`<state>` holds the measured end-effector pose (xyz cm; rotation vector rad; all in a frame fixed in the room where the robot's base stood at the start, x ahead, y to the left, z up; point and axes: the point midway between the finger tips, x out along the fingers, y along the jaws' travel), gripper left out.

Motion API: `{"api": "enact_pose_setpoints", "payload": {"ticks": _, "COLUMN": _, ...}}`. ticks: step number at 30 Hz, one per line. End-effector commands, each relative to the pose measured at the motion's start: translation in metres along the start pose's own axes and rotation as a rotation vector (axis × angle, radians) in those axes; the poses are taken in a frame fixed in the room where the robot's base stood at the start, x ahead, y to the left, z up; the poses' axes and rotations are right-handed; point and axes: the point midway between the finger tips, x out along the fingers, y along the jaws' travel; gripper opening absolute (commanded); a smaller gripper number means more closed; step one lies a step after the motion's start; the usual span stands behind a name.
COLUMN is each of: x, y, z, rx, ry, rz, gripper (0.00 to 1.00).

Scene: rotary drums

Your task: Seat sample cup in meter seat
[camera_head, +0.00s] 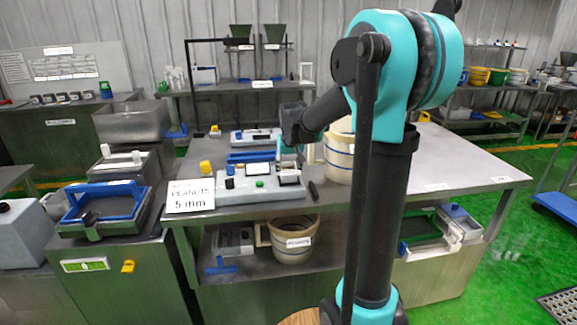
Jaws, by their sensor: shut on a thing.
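My gripper (291,158) points down just above that right end, small and partly hidden by my arm. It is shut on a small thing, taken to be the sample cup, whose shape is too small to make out. I cannot tell whether the cup touches the meter.
A sign reading PEANUTS 5 mm (190,195) stands at the table's left front. A blue-topped device (250,157) lies behind the meter. A cream bucket (339,160) stands to the right, partly behind my arm. Another bucket (291,243) is on the lower shelf.

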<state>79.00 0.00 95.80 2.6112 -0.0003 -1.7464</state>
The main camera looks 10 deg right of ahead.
Motion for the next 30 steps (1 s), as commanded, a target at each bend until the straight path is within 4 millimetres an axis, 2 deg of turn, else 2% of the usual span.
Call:
{"api": "enact_pose_setpoints", "payload": {"ticks": 22, "x": 0.0049, "y": 0.0000, "z": 0.0017, "rx": 0.000, "ry": 0.000, "rz": 0.000, "gripper": 0.16}}
{"api": "enact_pose_setpoints", "payload": {"ticks": 23, "x": 0.0046, "y": 0.0000, "z": 0.0016, "rx": 0.000, "ry": 0.000, "rz": 0.000, "gripper": 0.53}}
{"api": "enact_pose_setpoints", "payload": {"ticks": 28, "x": 0.0046, "y": 0.0000, "z": 0.0016, "rx": 0.000, "ry": 0.000, "rz": 0.000, "gripper": 0.73}}
{"api": "enact_pose_setpoints", "payload": {"ticks": 30, "x": 0.0046, "y": 0.0000, "z": 0.0017, "rx": 0.000, "ry": 0.000, "rz": 0.000, "gripper": 0.73}}
